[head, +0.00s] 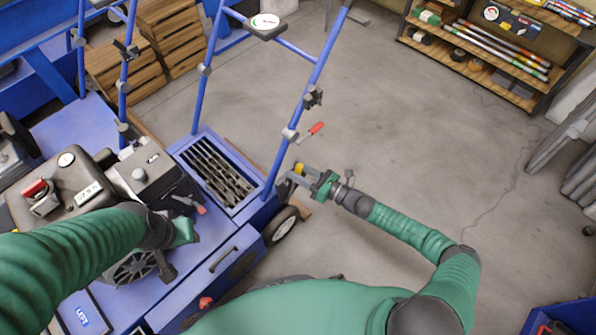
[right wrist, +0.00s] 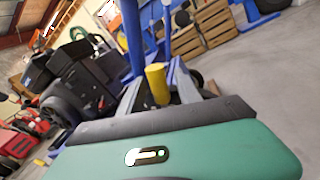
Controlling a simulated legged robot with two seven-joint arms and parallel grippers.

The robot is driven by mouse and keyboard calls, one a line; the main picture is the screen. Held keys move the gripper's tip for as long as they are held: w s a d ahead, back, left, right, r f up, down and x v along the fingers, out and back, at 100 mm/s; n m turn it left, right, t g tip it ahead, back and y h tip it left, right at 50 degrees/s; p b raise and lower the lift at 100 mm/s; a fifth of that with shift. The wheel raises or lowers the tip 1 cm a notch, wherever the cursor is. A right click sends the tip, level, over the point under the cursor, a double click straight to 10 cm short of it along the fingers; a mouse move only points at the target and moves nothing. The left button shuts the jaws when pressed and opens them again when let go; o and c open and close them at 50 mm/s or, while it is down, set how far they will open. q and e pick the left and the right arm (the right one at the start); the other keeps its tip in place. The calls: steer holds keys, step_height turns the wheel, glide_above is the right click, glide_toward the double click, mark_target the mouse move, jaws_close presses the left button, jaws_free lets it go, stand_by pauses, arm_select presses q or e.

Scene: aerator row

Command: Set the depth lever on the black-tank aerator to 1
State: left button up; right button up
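The black-tank aerator is a blue machine with a black tank (head: 65,190) at the left of the head view. A lever with a red grip (head: 316,128) stands out from its right handle post. A yellow cylindrical grip (head: 299,168) is just below, by the frame's right side. My right gripper (head: 291,180) is at the yellow grip. In the right wrist view its fingers are apart, with the yellow grip (right wrist: 157,84) between them; contact is unclear. My left gripper (head: 187,231) is low over the engine deck, its fingers mostly hidden. No depth scale is readable.
Wooden crates (head: 150,55) and another blue machine stand at the back left. A shelf rack (head: 480,50) is at the back right. A wheel (head: 281,226) sits beside my right gripper.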

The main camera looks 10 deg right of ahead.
jaws_close()
stand_by(1.2)
